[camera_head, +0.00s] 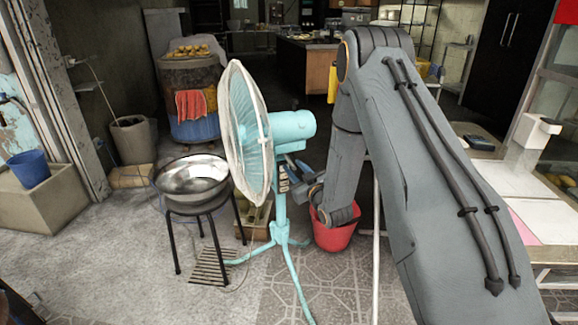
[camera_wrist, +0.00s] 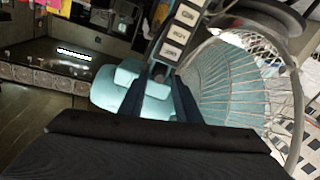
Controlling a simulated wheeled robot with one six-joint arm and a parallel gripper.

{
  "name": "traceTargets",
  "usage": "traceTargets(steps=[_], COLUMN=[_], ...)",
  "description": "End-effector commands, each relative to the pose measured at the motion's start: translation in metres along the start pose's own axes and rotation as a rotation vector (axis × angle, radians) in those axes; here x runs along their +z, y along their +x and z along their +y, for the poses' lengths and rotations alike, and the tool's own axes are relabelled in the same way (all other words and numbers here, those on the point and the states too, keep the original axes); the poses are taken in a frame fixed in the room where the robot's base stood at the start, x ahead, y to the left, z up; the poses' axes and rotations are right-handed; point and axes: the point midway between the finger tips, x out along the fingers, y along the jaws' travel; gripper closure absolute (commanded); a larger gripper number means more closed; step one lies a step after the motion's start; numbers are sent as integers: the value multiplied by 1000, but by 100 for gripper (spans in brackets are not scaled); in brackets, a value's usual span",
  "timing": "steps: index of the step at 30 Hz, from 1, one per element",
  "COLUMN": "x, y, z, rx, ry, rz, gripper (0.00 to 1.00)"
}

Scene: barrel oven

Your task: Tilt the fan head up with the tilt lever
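The light-blue fan stands upright on tripod legs, its wire cage (camera_head: 245,130) facing left and its motor housing (camera_head: 291,127) behind it on the right. The fan head looks roughly level. A dark button panel (camera_head: 283,178) is on the post below. My gripper (camera_head: 298,172) is close behind the post, under the motor housing. In the wrist view, its two dark fingers (camera_wrist: 163,78) stand apart with light-blue fan parts (camera_wrist: 150,103) showing between and beside them; the panel (camera_wrist: 185,32) and cage (camera_wrist: 232,85) are also there. I cannot make out the tilt lever or any contact clearly.
A metal bowl (camera_head: 193,180) sits on a black stool left of the fan. A red bucket (camera_head: 333,235) stands right behind the fan's legs. A barrel oven (camera_head: 188,85) is at the back left. A white table (camera_head: 510,185) is at right. The front floor is clear.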

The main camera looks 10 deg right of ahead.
Motion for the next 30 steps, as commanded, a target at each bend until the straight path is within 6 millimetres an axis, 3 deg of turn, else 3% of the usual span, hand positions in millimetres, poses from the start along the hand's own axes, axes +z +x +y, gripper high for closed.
traceTargets(steps=[6, 17, 18, 23, 30], x=[1, 1, 1, 1, 2], y=[26, 33, 33, 33, 32], z=[2, 4, 4, 4, 5], rx=[2, 5, 5, 5, 7], ry=[0, 1, 1, 1, 1], rz=[0, -3, -3, -3, -2], gripper=[70, 70, 72, 99, 100])
